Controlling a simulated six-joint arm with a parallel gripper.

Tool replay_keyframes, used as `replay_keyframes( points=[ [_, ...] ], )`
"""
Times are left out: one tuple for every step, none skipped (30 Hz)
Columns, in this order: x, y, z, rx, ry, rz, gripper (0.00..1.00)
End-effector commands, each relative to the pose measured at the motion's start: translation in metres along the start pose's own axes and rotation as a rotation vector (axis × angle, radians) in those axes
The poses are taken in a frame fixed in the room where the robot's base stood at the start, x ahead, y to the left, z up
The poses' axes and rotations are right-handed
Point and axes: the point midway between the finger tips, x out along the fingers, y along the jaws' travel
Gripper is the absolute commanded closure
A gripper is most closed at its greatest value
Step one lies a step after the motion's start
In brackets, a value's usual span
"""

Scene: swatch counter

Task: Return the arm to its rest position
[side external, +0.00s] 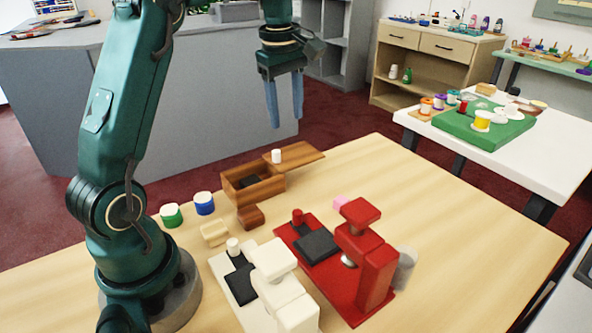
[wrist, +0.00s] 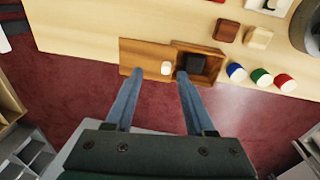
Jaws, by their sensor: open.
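My gripper (side external: 286,122) is open and empty, raised in the air above the far edge of the light wood table (side external: 440,220). In the wrist view its two blue fingers (wrist: 159,72) stand well apart with nothing between them. Below is a wooden box (side external: 262,197) with its inside showing and a dark block (wrist: 194,62) in it. Its flat wooden lid (side external: 305,156) lies beside the opening, with a small white cylinder (side external: 276,156) on it. My gripper touches none of these.
White-topped blue (side external: 204,204) and green (side external: 171,215) jars stand left of the box; a red one (wrist: 285,83) shows in the wrist view. Small wooden blocks (side external: 250,217) lie nearby. A red machine (side external: 375,265) and a white machine (side external: 285,290) stand in front. The table's right side is clear.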

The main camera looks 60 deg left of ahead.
Motion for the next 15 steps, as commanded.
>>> replay_keyframes(
  points=[
    [-0.017, -0.004, 0.015, 0.048, 0.01, 0.035, 0.45],
    [-0.024, -0.007, 0.023, 0.079, 0.014, 0.051, 0.45],
    [-0.033, -0.012, 0.034, 0.126, 0.02, 0.073, 0.45],
    [-0.039, -0.016, 0.041, 0.162, 0.024, 0.089, 0.45],
    [-0.045, -0.021, 0.048, 0.202, 0.029, 0.104, 0.45],
    [-0.051, -0.028, 0.058, 0.256, 0.035, 0.125, 0.45],
    [-0.056, -0.033, 0.064, 0.298, 0.039, 0.14, 0.45],
    [-0.06, -0.038, 0.071, 0.341, 0.044, 0.156, 0.45],
    [-0.064, -0.047, 0.08, 0.402, 0.051, 0.176, 0.45],
    [-0.067, -0.053, 0.085, 0.447, 0.057, 0.192, 0.45],
    [-0.069, -0.059, 0.091, 0.495, 0.063, 0.206, 0.45],
    [-0.071, -0.068, 0.099, 0.561, 0.071, 0.226, 0.45],
    [-0.072, -0.075, 0.104, 0.61, 0.078, 0.24, 0.45],
    [-0.072, -0.083, 0.109, 0.661, 0.086, 0.255, 0.45],
    [-0.072, -0.092, 0.115, 0.729, 0.096, 0.274, 0.45]
  ],
)
